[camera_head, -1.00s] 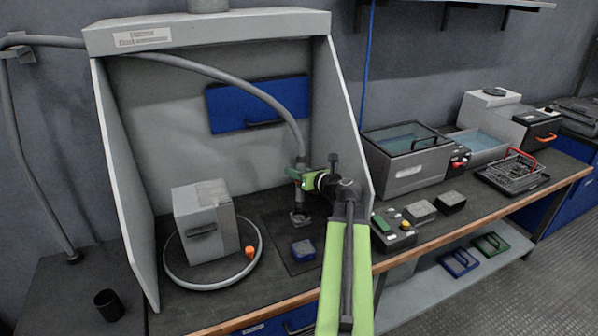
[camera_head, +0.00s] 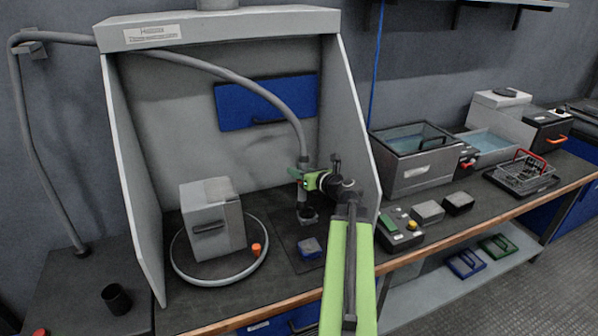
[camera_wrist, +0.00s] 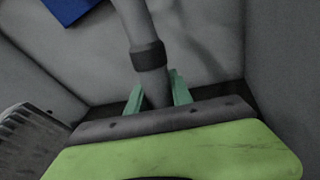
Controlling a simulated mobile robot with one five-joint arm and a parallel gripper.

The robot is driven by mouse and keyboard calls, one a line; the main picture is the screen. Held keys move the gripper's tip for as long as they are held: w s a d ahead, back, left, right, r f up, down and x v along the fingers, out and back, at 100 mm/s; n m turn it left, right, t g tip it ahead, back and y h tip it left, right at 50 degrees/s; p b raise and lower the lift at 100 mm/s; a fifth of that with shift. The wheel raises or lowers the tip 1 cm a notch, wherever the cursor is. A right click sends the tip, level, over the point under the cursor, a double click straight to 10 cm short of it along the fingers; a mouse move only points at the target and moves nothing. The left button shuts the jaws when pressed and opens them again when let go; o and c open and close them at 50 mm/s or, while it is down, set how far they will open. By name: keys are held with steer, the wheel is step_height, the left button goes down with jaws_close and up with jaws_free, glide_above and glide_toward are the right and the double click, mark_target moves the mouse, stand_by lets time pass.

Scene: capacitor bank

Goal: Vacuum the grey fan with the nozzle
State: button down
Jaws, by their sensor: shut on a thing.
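The nozzle (camera_head: 304,196) is the dark end of a grey hose (camera_head: 225,75) and points down inside the hooded booth. My gripper (camera_head: 303,174) is shut around it. In the wrist view, its green fingertips (camera_wrist: 157,94) stand either side of the nozzle's grey tube (camera_wrist: 148,55). A small grey thing, apparently the grey fan (camera_head: 308,216), lies on the dark mat just under the nozzle's mouth. I cannot tell whether they touch. The wrist view does not show the fan or the nozzle's mouth.
A small blue block (camera_head: 310,248) sits in front of the fan. A grey box (camera_head: 212,222) stands on a round base (camera_head: 185,268) at left, with an orange knob beside it. A control box (camera_head: 400,231) with buttons stands right of the booth. The booth's side walls bound the space.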

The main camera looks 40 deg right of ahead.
steer(key=shift+s+a, duration=0.3)
steer(key=shift+s, duration=0.4)
steer(key=shift+s+a, duration=0.25)
steer(key=shift+s, duration=0.4)
steer(key=shift+d, duration=0.1)
steer(key=d, duration=0.1)
steer(key=s+d, duration=0.1)
steer(key=shift+d, duration=0.3)
stand_by(0.5)
